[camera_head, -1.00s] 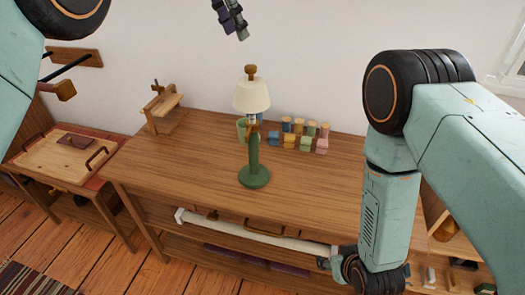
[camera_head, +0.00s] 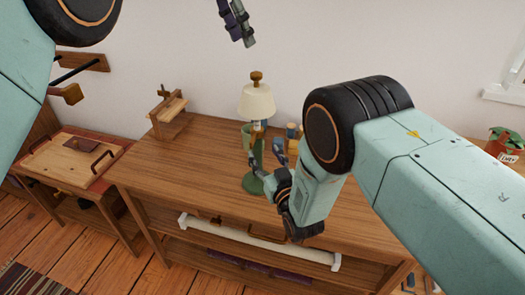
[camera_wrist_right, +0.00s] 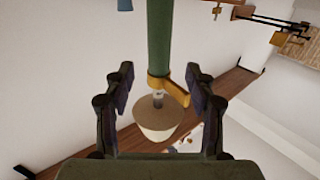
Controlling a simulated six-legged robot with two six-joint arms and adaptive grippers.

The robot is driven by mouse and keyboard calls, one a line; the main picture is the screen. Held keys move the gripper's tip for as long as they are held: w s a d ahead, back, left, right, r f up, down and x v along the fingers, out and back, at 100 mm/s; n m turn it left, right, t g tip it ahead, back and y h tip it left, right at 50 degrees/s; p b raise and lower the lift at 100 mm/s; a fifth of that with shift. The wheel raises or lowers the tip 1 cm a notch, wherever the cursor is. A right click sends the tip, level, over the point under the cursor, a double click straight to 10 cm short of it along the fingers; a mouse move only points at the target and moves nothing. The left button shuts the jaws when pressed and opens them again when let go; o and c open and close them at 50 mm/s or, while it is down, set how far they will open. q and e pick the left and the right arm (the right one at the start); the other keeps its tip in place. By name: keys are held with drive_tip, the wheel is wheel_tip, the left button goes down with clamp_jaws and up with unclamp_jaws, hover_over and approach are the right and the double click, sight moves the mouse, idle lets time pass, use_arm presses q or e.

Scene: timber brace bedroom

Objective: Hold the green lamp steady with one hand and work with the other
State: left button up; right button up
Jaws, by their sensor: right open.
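The green lamp stands upright on the wooden desk (camera_head: 190,175), with a cream shade (camera_head: 256,102) and a green base (camera_head: 252,185). In the right wrist view its green stem (camera_wrist_right: 158,40) runs between the two fingers, with a brass piece (camera_wrist_right: 168,92) and the shade (camera_wrist_right: 155,122) beyond. My right gripper (camera_head: 264,156) is open around the lamp's stem; gaps show on both sides in the wrist view. It hides part of the stem in the head view. My left gripper (camera_head: 240,22) hangs high above and behind the lamp, apart from it; its opening is unclear.
Small coloured pots (camera_head: 292,134) stand behind my right wrist, mostly hidden. A wooden stand (camera_head: 168,112) is at the desk's back left. A side table with a tray (camera_head: 72,158) is at the left. A potted plant (camera_head: 505,140) is far right. The desk's left part is clear.

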sight(259, 146)
drive_tip(key=shift+x, duration=3.45)
drive_tip(key=shift+f, duration=0.1)
drive_tip(key=shift+c, duration=0.4)
clamp_jaws()
